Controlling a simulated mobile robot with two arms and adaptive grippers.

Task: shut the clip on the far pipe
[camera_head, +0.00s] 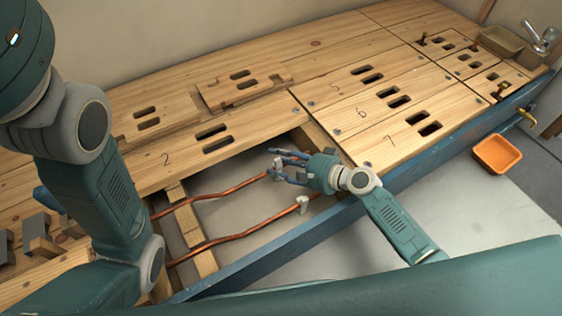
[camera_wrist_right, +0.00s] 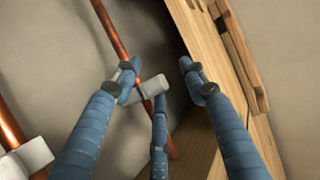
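The far copper pipe (camera_head: 232,188) runs through the open floor bay; it also crosses the right wrist view (camera_wrist_right: 112,30). A pale clip (camera_wrist_right: 152,88) sits on it, between the fingers of my right gripper (camera_wrist_right: 160,80). In the head view, this clip (camera_head: 278,163) is partly hidden by the fingers of my right gripper (camera_head: 280,165). The fingers are spread and point down around the clip; the left finger is close to or touching it. Whether the clip is shut, I cannot tell.
The near copper pipe (camera_head: 240,234) runs nearer the front, with a white clip (camera_head: 303,203). Wooden floor boards (camera_head: 400,115) flank the bay, and a blue beam (camera_head: 262,258) edges the front. An orange tray (camera_head: 497,154) lies at the right.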

